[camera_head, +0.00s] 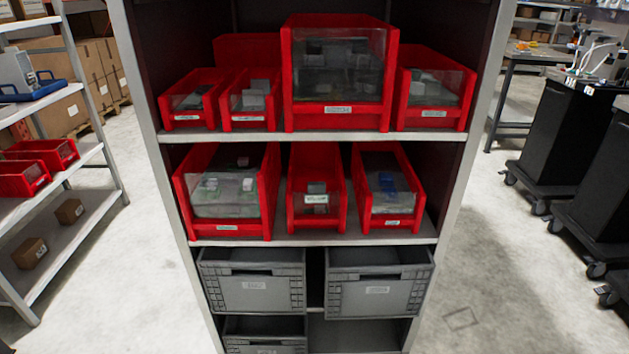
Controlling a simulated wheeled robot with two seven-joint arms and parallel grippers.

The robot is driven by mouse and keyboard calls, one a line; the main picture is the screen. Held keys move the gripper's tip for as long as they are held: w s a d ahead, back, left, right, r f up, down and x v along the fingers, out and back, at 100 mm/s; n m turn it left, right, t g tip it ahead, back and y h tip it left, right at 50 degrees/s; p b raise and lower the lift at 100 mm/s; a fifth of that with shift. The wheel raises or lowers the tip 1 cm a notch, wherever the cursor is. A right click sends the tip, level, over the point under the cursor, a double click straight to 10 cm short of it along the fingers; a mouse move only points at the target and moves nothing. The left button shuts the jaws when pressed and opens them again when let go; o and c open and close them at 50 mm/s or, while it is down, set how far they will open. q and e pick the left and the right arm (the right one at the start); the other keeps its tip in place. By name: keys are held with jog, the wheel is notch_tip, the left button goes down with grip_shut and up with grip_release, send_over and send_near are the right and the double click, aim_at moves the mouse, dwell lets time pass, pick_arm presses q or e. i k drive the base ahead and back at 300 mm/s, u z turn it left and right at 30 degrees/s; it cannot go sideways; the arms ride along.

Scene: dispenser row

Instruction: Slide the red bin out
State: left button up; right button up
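Several red bins with clear fronts and small labels stand on two shelves of a grey cabinet. On the upper shelf (330,136), a large red bin (338,118) stands in the middle, with smaller red bins at the left (188,119), beside it (248,122) and at the right (430,122). On the lower shelf (330,239) are a wide red bin (227,228), a narrow red bin (316,221) and another red bin (390,222). Which one the task means cannot be told. Neither of my grippers is in view.
Grey crates (252,290) (378,290) stand below the bins, with another lower left (264,340). The cabinet's side posts (172,190) flank the shelves. A rack (80,180) stands at left, black wheeled carts (565,140) at right. Floor is clear on both sides.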

aim_at(309, 160)
jog(key=k, duration=1.35)
jog(key=z, duration=0.45)
jog(key=i, duration=0.7)
jog(key=z, duration=0.45)
jog(key=i, duration=1)
jog(key=u, duration=0.7)
jog(key=i, duration=0.4)
jog(key=u, duration=0.4)
